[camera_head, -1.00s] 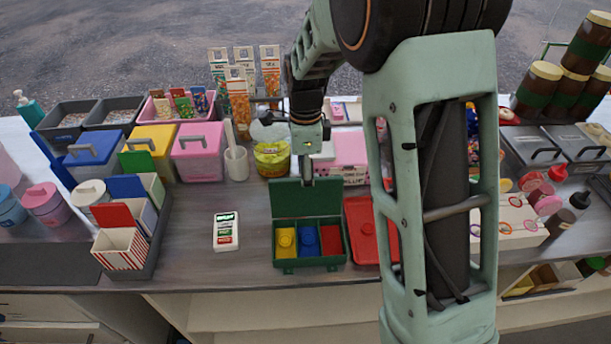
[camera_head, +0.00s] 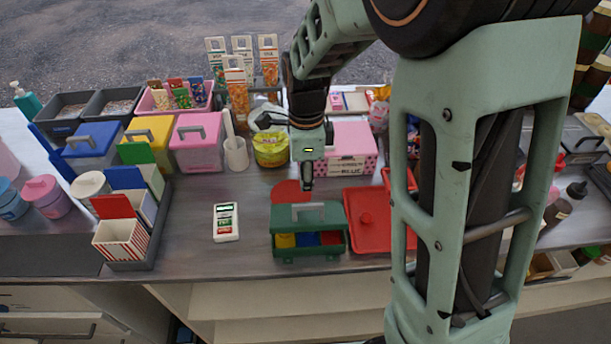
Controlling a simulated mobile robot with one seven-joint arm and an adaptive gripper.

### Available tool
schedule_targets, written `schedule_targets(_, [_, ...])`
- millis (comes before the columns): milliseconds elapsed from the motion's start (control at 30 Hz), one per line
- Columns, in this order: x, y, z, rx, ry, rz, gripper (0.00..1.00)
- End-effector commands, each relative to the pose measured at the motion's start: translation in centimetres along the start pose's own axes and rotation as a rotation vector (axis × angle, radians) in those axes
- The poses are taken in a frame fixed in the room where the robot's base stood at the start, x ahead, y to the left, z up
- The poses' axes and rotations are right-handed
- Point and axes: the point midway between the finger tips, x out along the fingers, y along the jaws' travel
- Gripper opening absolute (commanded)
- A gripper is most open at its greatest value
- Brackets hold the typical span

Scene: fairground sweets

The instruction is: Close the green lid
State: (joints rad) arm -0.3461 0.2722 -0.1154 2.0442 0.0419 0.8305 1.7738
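The green box (camera_head: 310,250) stands near the front edge of the counter. Its green lid (camera_head: 308,217), with a grey handle (camera_head: 309,206) on top, is tilted forward over the box, partly lowered. Yellow, blue and red items (camera_head: 308,239) still show in the gap under the lid's front edge. My gripper (camera_head: 307,186) points down just behind and above the lid, close to the handle. I cannot tell whether it touches the lid. Its fingers look like one narrow dark shape, so their opening is unclear.
A red tray (camera_head: 367,242) lies right of the box, and a red disc (camera_head: 287,190) lies behind it. A pink box (camera_head: 348,150) stands behind my gripper. A white device (camera_head: 226,222) lies to the left, with clear counter around it.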

Motion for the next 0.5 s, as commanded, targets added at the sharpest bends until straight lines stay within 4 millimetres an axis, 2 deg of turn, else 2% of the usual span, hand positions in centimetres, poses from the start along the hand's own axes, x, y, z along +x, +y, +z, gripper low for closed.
schedule_targets(500, [1.0, 3.8, 0.0, -0.001, 0.0, -0.002, 0.04])
